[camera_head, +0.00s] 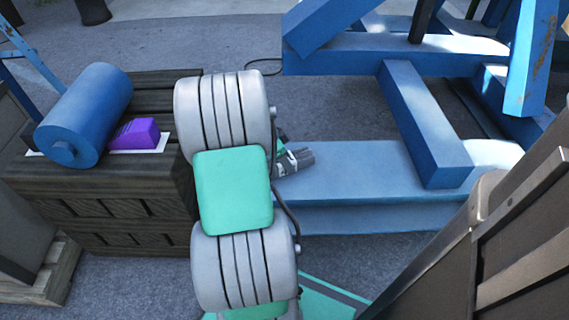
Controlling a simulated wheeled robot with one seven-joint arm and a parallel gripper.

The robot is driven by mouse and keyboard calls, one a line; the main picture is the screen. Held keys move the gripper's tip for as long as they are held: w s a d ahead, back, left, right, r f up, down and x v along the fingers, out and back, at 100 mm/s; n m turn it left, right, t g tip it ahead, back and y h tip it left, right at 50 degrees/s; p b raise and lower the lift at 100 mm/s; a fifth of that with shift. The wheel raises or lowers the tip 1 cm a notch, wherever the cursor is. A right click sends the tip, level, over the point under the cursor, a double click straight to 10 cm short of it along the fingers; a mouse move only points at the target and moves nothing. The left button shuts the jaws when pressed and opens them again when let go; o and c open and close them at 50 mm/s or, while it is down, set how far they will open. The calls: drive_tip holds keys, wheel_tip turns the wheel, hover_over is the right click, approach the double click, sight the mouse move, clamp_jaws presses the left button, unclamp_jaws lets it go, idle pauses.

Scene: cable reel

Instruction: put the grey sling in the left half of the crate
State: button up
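My grey and teal arm rises through the middle of the view and covers much of what is behind it. At its far end, a small dark grey part with white bands (293,162) sticks out to the right, over the blue beam. It looks like the end of my gripper, but its fingers cannot be made out, nor whether it holds anything. I cannot pick out the grey sling for certain. A dark wooden slatted box (105,215) stands at the left; whether this is the task's crate is unclear.
A blue roll (85,115) and a purple block (135,134) lie on the dark box. A large blue steel frame (375,190) fills the right and back. A brown slatted structure (520,225) is close at lower right. A pallet (45,285) stands lower left.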

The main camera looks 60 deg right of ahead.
clamp_jaws()
idle(0.3)
drive_tip(key=shift+r, duration=0.1)
